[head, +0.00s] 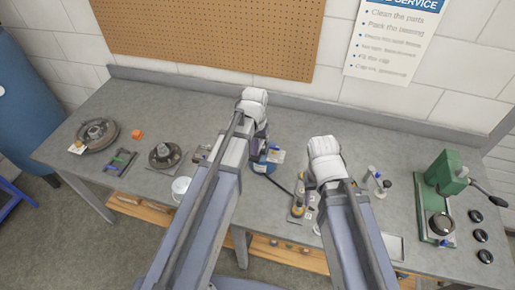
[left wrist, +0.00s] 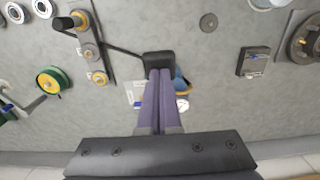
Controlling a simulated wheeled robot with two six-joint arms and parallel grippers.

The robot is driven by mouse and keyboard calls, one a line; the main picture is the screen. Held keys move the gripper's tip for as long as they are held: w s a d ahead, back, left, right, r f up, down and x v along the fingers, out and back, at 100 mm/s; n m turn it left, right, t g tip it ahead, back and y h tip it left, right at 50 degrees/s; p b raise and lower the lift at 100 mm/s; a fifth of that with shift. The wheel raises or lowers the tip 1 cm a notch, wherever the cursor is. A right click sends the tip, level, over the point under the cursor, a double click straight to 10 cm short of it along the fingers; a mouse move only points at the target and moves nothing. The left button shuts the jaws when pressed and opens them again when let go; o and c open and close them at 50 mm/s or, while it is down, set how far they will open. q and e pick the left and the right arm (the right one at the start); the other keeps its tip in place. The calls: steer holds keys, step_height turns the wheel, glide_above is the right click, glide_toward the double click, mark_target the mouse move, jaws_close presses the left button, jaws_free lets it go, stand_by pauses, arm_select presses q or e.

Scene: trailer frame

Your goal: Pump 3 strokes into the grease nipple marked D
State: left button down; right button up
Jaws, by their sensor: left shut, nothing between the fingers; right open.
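A blue grease pump (head: 262,167) stands mid-bench; its blue body also shows in the left wrist view (left wrist: 181,84). A black hose (left wrist: 122,50) runs from it to a dark plate with several round fittings (left wrist: 92,52), seen in the head view as a plate (head: 298,212) partly behind my right arm. I cannot read any letter D. My left gripper (left wrist: 160,78) is shut and empty over the pump, its tips at a black block (left wrist: 158,61); I cannot tell if they touch. My right gripper (head: 309,182) is open above the fittings plate, its fingers mostly hidden.
A green press (head: 447,180) stands at the right beside several dark round parts (head: 480,235). A hub disc (head: 97,134), an orange cap (head: 137,134), a dark tray (head: 120,162) and a flanged part (head: 164,156) lie left. A wall backs the bench.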

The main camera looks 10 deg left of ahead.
mark_target(255, 160)
arm_select(q)
steer(key=shift+s+f+b, duration=0.2)
steer(key=shift+f+b, duration=0.3)
steer(key=shift+f, duration=0.05)
steer(key=shift+s+f+b, duration=0.15)
steer(key=shift+f+b, duration=0.35)
steer(key=shift+f, duration=0.05)
steer(key=shift+s+f+b, duration=0.15)
steer(key=shift+f+b, duration=1.05)
steer(key=shift+f, duration=0.1)
